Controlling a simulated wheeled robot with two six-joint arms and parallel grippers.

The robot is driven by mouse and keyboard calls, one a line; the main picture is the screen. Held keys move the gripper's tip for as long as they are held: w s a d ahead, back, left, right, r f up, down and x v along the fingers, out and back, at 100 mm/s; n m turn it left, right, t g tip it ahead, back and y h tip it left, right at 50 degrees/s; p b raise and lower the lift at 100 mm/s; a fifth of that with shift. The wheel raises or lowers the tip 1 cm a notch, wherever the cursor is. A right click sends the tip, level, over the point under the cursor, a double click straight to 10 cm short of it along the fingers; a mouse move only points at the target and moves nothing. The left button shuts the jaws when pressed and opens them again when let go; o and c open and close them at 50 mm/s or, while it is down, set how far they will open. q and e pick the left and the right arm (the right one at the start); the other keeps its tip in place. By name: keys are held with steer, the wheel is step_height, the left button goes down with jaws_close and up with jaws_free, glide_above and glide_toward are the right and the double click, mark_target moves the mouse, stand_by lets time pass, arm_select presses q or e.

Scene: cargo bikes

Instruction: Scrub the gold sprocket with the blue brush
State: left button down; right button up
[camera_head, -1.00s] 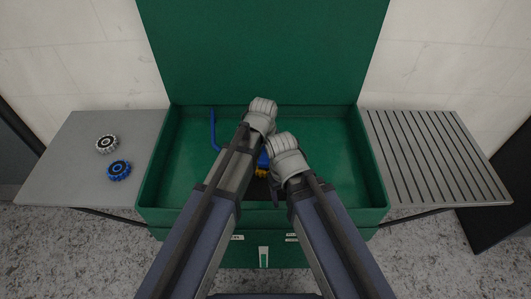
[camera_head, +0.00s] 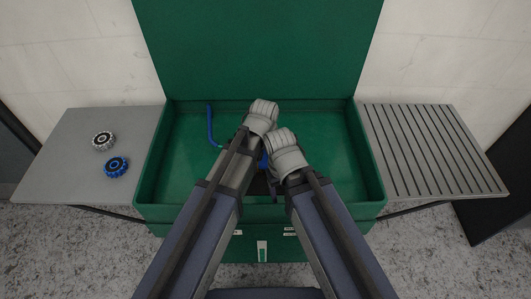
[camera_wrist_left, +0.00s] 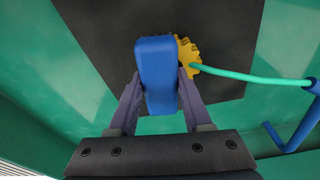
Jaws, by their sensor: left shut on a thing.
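In the left wrist view, my left gripper (camera_wrist_left: 158,85) is shut on the blue brush (camera_wrist_left: 157,60), a rounded blue block between its two fingers. The gold sprocket (camera_wrist_left: 188,54) shows just right of the brush, partly covered by it; I cannot tell if they touch. In the head view, a small bit of blue, likely the brush (camera_head: 264,160), shows between my forearms, and the sprocket is hidden. My right arm's grey wrist (camera_head: 285,157) is beside the left one; its fingers are hidden.
A green bin (camera_head: 180,150) with a raised back surrounds both grippers. A blue pipe (camera_wrist_left: 292,130) stands inside, and a teal strand (camera_wrist_left: 245,76) runs from it to the sprocket. The slatted right shelf (camera_head: 430,150) is empty.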

mark_target(263, 148)
arm_select(q)
steer(key=s, duration=0.1)
steer(key=s+d, duration=0.1)
steer(key=s, duration=0.1)
steer(key=shift+s+f, duration=0.1)
steer(key=shift+s, duration=0.05)
arm_select(e)
steer(key=shift+w+a+f, duration=0.1)
steer(key=shift+w+a, duration=0.3)
steer(key=shift+w, duration=0.3)
arm_select(q)
steer(key=shift+s, duration=0.3)
steer(key=shift+w+a, duration=0.2)
steer(key=shift+w, duration=0.55)
steer(key=shift+w+a, duration=0.2)
steer(key=shift+w, duration=1.5)
arm_select(e)
steer(key=shift+s, duration=0.25)
arm_select(q)
steer(key=shift+w+a, duration=0.3)
steer(key=shift+w, duration=0.45)
arm_select(e)
steer(key=shift+s+d, duration=0.1)
arm_select(q)
steer(key=shift+w+a, duration=0.25)
steer(key=shift+w, duration=0.05)
arm_select(e)
steer(key=shift+d, duration=0.1)
arm_select(q)
steer(key=shift+s, duration=0.1)
